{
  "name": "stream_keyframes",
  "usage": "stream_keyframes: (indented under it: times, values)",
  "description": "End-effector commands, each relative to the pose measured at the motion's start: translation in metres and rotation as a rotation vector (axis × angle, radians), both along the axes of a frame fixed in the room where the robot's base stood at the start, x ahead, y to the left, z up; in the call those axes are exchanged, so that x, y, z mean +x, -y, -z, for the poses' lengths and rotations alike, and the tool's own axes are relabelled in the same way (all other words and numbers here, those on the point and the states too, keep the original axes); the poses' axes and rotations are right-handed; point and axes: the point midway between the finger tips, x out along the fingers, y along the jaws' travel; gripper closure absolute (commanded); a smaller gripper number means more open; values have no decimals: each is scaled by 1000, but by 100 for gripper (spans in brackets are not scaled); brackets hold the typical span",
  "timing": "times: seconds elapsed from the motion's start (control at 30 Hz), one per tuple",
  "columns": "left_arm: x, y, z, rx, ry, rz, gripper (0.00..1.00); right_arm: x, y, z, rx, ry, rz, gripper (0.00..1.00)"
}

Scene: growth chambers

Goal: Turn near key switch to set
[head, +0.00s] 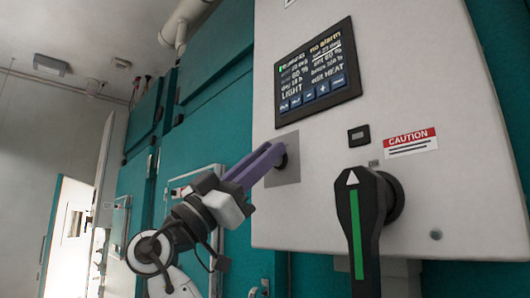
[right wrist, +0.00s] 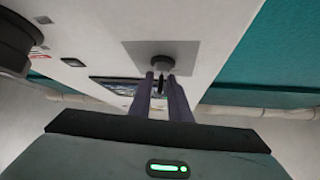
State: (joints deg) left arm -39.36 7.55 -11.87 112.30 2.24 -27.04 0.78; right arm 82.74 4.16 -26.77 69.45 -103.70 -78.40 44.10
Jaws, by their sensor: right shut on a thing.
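The key switch (head: 284,159) sits on a square grey metal plate on the front of the white control box, below the screen. My right gripper (head: 272,156) reaches it from the lower left with its long purple fingers. In the right wrist view, the round switch body (right wrist: 162,63) is just beyond the fingertips (right wrist: 161,80), and a thin dark key (right wrist: 160,84) is between them. The right gripper is shut on this key. The fingers hide most of the key in the head view, and I cannot read any set mark. My left gripper is not in view.
The white control box (head: 420,60) carries a screen (head: 318,72), a small black switch (head: 359,135) and a caution label (head: 410,142). A large black rotary handle with a green stripe (head: 358,235) juts out right of my gripper. Teal chamber walls (head: 215,110) stand behind.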

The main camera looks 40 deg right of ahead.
Motion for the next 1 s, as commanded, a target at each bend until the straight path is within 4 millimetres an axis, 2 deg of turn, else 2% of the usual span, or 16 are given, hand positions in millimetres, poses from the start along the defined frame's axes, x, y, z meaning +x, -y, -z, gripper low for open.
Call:
stream_keyframes:
  times: [0.1,0.4,1.0]
  values:
    - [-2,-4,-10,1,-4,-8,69,1,0,-4,8,85,3,100]
    - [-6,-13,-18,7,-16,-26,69,0,0,-2,21,244,-1,100]
    - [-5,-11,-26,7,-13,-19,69,0,0,2,28,301,-2,100]
